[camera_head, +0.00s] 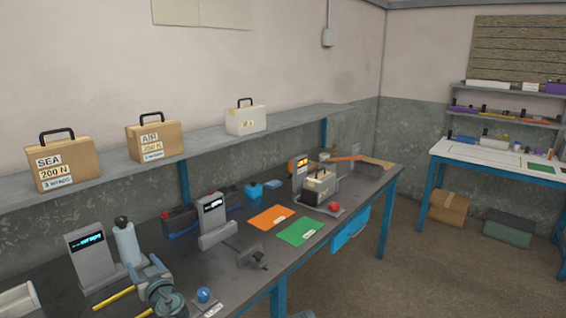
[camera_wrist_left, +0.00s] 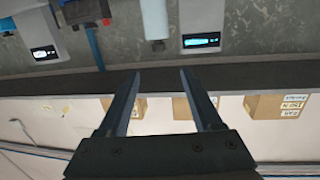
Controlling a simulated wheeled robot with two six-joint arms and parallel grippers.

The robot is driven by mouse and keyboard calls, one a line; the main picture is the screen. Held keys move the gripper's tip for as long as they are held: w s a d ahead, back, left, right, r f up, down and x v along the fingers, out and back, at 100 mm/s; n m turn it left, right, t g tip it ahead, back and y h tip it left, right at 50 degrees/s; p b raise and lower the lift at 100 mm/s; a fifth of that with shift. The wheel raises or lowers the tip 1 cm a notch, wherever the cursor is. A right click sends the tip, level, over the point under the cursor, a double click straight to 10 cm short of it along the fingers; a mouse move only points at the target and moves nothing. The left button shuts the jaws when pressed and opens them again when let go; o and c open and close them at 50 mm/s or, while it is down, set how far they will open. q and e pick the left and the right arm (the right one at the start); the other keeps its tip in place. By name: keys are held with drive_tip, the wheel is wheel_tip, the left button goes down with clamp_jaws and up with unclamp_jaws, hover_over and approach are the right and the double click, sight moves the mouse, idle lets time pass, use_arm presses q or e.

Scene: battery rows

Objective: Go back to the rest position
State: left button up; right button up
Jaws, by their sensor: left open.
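My left gripper (camera_head: 147,268) is at the lower left of the head view, above the front of the workbench (camera_head: 190,262). Its two fingers point toward the wall, near a pale bottle (camera_head: 126,243). In the left wrist view my left gripper (camera_wrist_left: 155,72) has its fingers wide apart, with nothing between them. That view is upside down and shows the wall shelf's dark edge beyond the fingertips. My right gripper is in neither view.
A grey display stand (camera_head: 90,260) and another (camera_head: 213,222) stand on the bench. The shelf (camera_head: 215,146) above carries several cases. An orange mat (camera_head: 270,217) and green mat (camera_head: 300,231) lie farther right. Open floor (camera_head: 440,270) lies right of the bench.

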use_arm(q)
drive_tip(key=s+d+f+m+g+h+p, duration=0.3)
drive_tip(key=s+d, duration=0.3)
drive_tip(key=d, duration=0.4)
drive_tip(key=s+d+f+m+g+h+p, duration=0.3)
drive_tip(key=s+d, duration=0.4)
drive_tip(key=d, duration=0.4)
drive_tip(key=s+d+f+m+g+h+p, duration=0.3)
drive_tip(key=s+d+g, duration=0.4)
drive_tip(key=d, duration=0.4)
drive_tip(key=f+m+h, duration=0.1)
drive_tip(key=f+m, duration=0.1)
drive_tip(key=shift+m, duration=0.4)
drive_tip(key=shift+c, duration=0.2)
